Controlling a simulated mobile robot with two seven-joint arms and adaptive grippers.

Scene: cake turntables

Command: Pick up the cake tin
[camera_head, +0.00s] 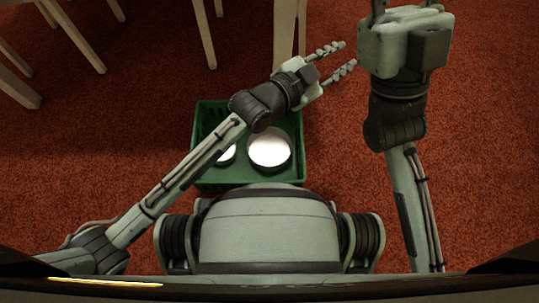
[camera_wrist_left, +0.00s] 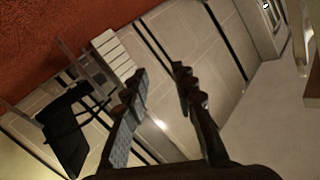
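Two round white-topped things stand in a green crate (camera_head: 199,132) on the floor in the head view. The smaller one (camera_head: 228,155) is partly hidden by my left arm. I cannot tell for sure which is the cake tin. My left gripper (camera_head: 347,56) is open and empty, beyond the crate's far right corner, its fingers pointing right. It also shows open in the left wrist view (camera_wrist_left: 160,71). My right gripper (camera_head: 405,8) is at the top edge, its fingertips cut off.
Pale furniture legs (camera_head: 284,35) stand just behind the crate, with more at the upper left. Red carpet (camera_head: 480,150) is clear on the right. The left wrist view shows a dark chair (camera_wrist_left: 70,125) and pale cabinet fronts (camera_wrist_left: 205,50).

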